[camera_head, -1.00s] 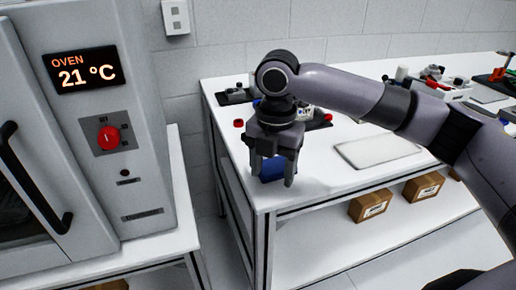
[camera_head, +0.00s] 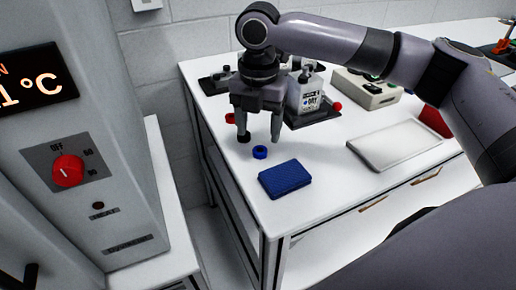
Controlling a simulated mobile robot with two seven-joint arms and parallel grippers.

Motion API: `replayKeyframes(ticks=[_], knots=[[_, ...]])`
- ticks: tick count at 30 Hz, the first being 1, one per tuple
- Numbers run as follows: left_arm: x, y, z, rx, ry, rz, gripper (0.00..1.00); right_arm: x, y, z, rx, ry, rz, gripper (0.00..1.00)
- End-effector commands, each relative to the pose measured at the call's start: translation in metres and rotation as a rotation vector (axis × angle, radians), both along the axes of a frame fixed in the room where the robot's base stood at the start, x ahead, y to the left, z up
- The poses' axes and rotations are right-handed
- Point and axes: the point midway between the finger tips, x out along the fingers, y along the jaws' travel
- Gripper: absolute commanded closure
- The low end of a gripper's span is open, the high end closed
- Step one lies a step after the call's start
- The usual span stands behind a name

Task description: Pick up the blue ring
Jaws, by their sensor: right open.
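My right gripper (camera_head: 259,138) points down above the table, just behind or over the ring in the picture. Its two fingers are apart with nothing between them. The height of its fingertips above the table is hard to tell. My left gripper is not in the view.
A white tray (camera_head: 394,144) lies to the right on the table (camera_head: 330,205). An oven (camera_head: 110,165) stands at the left, across a gap.

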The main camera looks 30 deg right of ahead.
Motion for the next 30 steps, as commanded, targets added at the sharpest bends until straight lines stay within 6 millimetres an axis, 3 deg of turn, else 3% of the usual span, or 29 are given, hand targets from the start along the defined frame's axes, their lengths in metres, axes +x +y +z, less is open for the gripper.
replayKeyframes(ticks=[9, 17, 19, 23, 30], knots=[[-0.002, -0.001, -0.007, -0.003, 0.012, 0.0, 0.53, -0.005, -0.001, -0.043, -0.001, -0.001, -0.001, 0.37], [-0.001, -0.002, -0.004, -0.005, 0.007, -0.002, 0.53, -0.005, 0.0, -0.046, -0.001, -0.001, -0.001, 0.37], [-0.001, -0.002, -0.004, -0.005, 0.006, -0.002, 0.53, -0.005, 0.0, -0.046, -0.001, -0.001, -0.001, 0.53], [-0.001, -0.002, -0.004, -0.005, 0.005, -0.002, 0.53, -0.005, 0.0, -0.046, 0.0, 0.0, -0.001, 0.96], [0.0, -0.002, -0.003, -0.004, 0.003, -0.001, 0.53, -0.005, 0.0, -0.046, 0.0, 0.0, -0.001, 0.97]])
